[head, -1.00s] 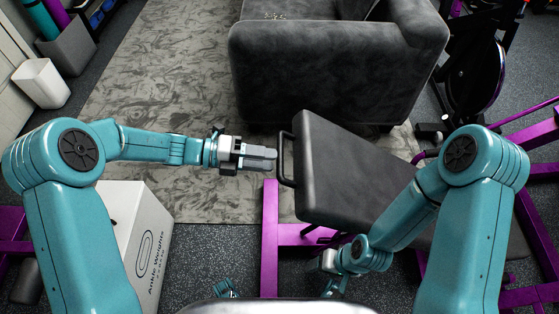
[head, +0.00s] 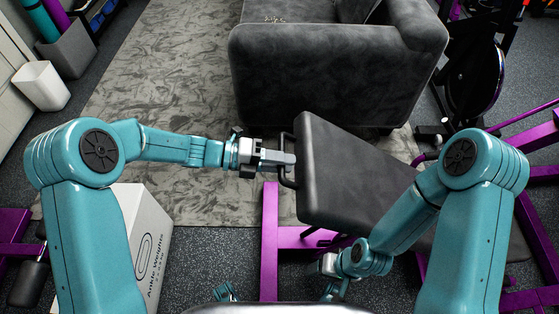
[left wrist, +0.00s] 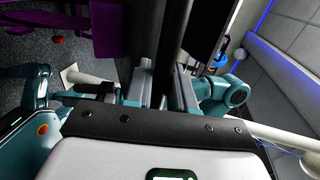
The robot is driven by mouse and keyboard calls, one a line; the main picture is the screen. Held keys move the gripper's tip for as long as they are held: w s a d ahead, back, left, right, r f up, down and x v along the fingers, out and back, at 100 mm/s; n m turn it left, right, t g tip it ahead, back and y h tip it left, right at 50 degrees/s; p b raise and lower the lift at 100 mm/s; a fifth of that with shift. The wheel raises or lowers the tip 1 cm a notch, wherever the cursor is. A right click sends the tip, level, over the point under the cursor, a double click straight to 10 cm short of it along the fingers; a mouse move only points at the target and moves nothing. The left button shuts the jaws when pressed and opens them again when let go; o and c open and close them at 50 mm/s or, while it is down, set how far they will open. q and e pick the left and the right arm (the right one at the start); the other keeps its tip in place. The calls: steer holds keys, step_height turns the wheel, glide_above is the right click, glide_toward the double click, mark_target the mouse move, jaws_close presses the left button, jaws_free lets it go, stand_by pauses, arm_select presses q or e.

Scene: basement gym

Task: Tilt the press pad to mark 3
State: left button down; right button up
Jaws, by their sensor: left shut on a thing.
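The press pad (head: 350,180) is a dark grey padded board on a purple frame, seen at centre right in the head view. A black loop handle (head: 284,172) sticks out from its left edge. My left gripper (head: 284,160) reaches in from the left and is shut on this handle. No numbered mark can be read.
A grey sofa (head: 330,75) stands just behind the pad. A white ankle-weights box (head: 148,240) stands under my left arm. The patterned carpet (head: 160,90) on the left is clear.

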mark_target(308, 159)
arm_select(q)
steer(key=shift+y, duration=0.7)
steer(key=d+r+p, duration=0.1)
steer(key=r, duration=0.1)
steer(key=d+r+p, duration=0.4)
steer(key=r, duration=0.1)
steer(key=shift+d, duration=0.2)
steer(key=shift+d+r, duration=0.3)
steer(key=shift+d, duration=0.1)
steer(key=c, duration=1.1)
jaws_free()
steer(key=shift+a, duration=0.1)
steer(key=p+v, duration=0.2)
steer(key=v, duration=1.4)
